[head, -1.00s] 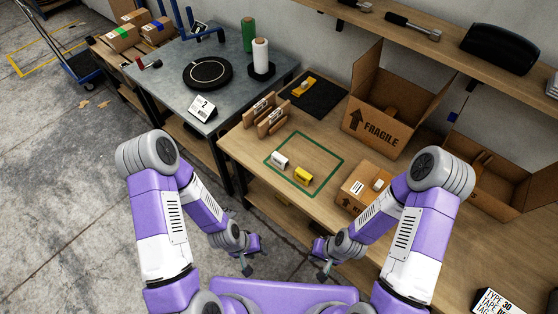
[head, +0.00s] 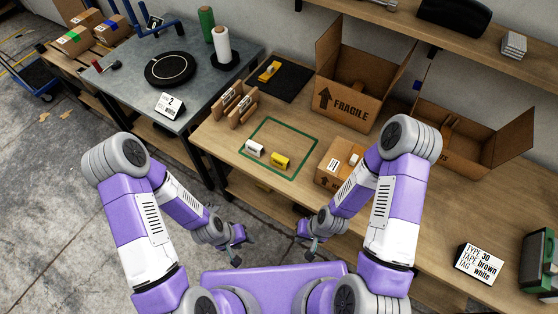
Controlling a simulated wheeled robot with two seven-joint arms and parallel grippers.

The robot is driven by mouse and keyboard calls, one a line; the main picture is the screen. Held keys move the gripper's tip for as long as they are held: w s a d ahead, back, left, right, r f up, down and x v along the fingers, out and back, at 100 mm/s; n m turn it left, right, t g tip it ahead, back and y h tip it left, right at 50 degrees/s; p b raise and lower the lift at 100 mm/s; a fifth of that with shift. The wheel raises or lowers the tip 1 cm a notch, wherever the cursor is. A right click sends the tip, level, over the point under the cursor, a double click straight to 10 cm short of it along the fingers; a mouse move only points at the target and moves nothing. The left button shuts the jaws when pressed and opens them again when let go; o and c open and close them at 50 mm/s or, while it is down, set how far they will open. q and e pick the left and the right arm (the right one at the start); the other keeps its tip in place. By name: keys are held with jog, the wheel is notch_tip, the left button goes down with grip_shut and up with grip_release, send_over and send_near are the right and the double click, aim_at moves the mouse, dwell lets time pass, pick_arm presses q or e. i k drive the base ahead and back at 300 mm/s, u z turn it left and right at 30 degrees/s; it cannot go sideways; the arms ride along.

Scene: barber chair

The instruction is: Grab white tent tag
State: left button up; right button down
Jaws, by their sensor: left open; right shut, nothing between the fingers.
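The white tent tag (head: 255,148) stands inside the green outlined square on the wooden table, beside a yellow tent tag (head: 280,162). My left gripper (head: 236,257) is open and empty, low in front of the table and well apart from the tags. My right gripper (head: 314,251) is shut with nothing in it, in front of the table edge below the closed carton. Neither gripper touches anything.
A closed carton (head: 341,165) with a small white item on top stands right of the square. An open FRAGILE box (head: 350,100) is behind it. Wooden holders (head: 234,104) stand left. A sign (head: 480,263) reads type 30, tape brown, tag white.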

aim_at(252, 148)
jog(key=u, duration=0.3)
jog(key=k, duration=0.35)
jog(key=u, duration=1.1)
jog(key=i, duration=0.75)
jog(key=z, duration=0.9)
jog(key=i, duration=0.55)
jog(key=z, duration=0.05)
